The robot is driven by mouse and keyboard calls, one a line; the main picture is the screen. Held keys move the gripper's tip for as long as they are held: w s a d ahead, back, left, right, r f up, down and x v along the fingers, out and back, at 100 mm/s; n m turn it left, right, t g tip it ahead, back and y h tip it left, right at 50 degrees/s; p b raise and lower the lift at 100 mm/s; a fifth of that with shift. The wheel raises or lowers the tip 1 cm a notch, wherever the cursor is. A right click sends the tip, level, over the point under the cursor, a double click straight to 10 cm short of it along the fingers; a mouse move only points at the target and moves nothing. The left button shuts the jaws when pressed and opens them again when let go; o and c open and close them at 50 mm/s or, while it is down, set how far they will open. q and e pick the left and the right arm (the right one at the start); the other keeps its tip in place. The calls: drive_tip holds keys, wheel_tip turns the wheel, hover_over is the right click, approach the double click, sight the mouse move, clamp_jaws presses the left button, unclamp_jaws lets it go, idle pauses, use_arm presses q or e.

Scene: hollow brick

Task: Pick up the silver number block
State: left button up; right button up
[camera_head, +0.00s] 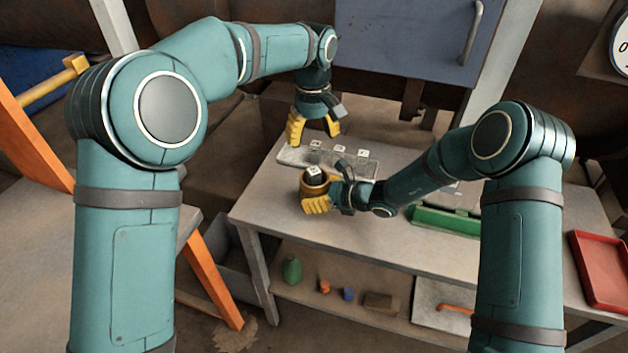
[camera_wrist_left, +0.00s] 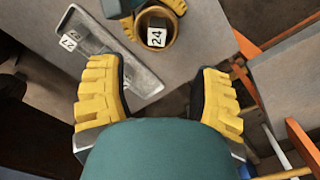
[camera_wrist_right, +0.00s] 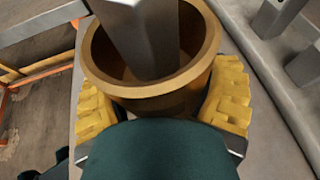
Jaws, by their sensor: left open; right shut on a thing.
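A silver block (camera_wrist_right: 145,35) stands inside a round brown cup (camera_wrist_right: 185,85) in the right wrist view. In the left wrist view the block's white top (camera_wrist_left: 156,37) reads 24, within the cup's rim (camera_wrist_left: 142,22). The cup (camera_head: 314,187) is on or just above the table; I cannot tell which. My right gripper (camera_head: 316,201) is shut on the cup, its yellow fingers on either side. My left gripper (camera_head: 313,130) is open and empty, above the back of the table near the grey tray, behind the cup. It also shows open in the left wrist view (camera_wrist_left: 157,97).
A grey tray (camera_head: 290,156) holds three silver blocks with white number tops, behind the cup. A green tray (camera_head: 445,219) lies to the right on the table (camera_head: 290,215). A blue cabinet (camera_head: 400,40) stands behind. The table's front left is clear.

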sight(313, 169)
use_arm(q)
drive_tip(key=shift+n, duration=0.3)
wheel_tip(313, 169, down, 6)
drive_tip(key=shift+f, duration=0.15)
drive_tip(key=shift+w+f, duration=0.25)
drive_tip(key=shift+f, duration=1.1)
drive_tip(key=shift+w+f, duration=0.2)
drive_tip(key=shift+f, duration=1.1)
clamp_jaws()
